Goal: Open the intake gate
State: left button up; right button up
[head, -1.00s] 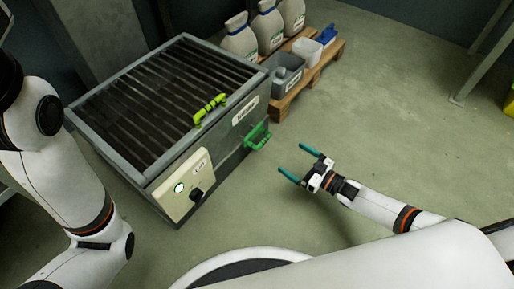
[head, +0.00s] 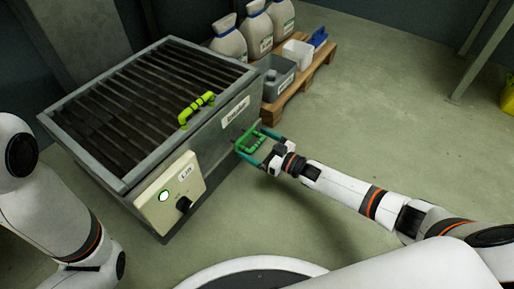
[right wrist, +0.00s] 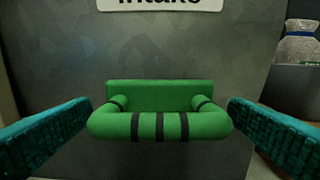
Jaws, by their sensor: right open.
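The grey intake box (head: 216,152) stands at the left with a slatted grate (head: 150,85) on top. A white "Intake" label (head: 236,113) is on its side. Below the label is a green handle (head: 256,144) with dark bands, close up in the right wrist view (right wrist: 160,126). My right gripper (head: 248,143) is open, with one teal finger on each side of this handle.
A yellow-green handle (head: 196,109) sits on the grate's edge. A cream switch panel (head: 169,194) with a lit button and black knob is on the box's near side. A pallet (head: 290,98) holds sacks and bins behind.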

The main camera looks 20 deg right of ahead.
aim_at(259, 145)
jog(key=shift+w+a, duration=0.1)
jog(key=shift+c, duration=0.6)
jog(key=c, duration=1.2)
jog(key=p+v, duration=0.2)
jog(key=v, duration=0.2)
jog(key=shift+s+r+p, duration=0.15)
jog(key=shift+s+p, duration=0.05)
jog(key=shift+p, duration=0.15)
jog(key=shift+d, duration=0.25)
jog(key=o, duration=1.3)
